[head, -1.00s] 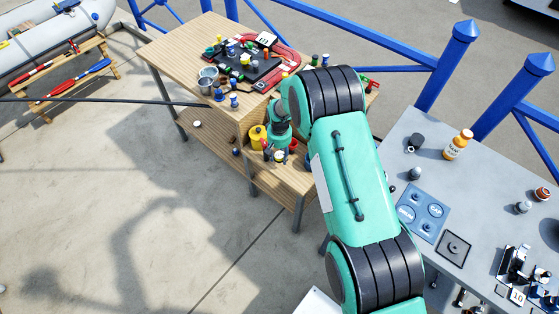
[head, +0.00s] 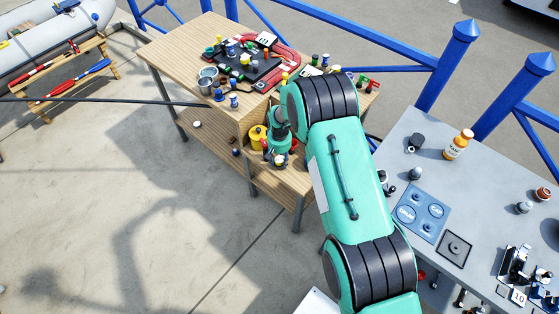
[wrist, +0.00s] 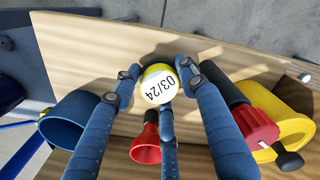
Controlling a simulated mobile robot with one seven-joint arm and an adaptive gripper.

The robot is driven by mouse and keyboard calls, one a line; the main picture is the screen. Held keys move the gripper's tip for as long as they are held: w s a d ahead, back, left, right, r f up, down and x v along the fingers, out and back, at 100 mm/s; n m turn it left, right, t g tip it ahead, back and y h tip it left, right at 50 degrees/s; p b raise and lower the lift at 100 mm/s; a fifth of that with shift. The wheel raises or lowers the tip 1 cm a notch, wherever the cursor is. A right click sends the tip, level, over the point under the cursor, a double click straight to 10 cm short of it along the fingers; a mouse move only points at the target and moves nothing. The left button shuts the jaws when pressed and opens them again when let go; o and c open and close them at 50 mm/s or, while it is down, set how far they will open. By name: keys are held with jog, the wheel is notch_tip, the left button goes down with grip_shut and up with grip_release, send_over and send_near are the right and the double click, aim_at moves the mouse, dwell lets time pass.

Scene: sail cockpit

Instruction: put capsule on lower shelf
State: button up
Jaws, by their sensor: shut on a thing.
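The capsule (wrist: 158,84), a small round yellow thing with a white end marked "03/24", sits between the blue-grey fingers of my gripper (wrist: 156,78) in the wrist view. The fingers are shut around it. In the head view my gripper (head: 278,158) is low at the front of the wooden table, with the capsule's pale end (head: 281,160) showing. The lower shelf (head: 212,142) is a wooden board under the tabletop. A wooden board (wrist: 100,45) lies behind the capsule in the wrist view. I cannot tell whether the capsule touches it.
The yellow container (head: 257,136) also shows in the head view. The shelf's left part is mostly clear. A grey table (head: 390,140) stands right.

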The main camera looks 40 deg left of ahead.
aim_at(280, 159)
jog(key=shift+f, duration=0.2)
jog(key=o, duration=1.2)
jog(key=shift+c, duration=0.2)
jog(key=shift+r, duration=0.15)
notch_tip(280, 159, up, 12)
jog(key=p, duration=0.1)
jog(key=shift+r, duration=0.15)
dwell(0.4)
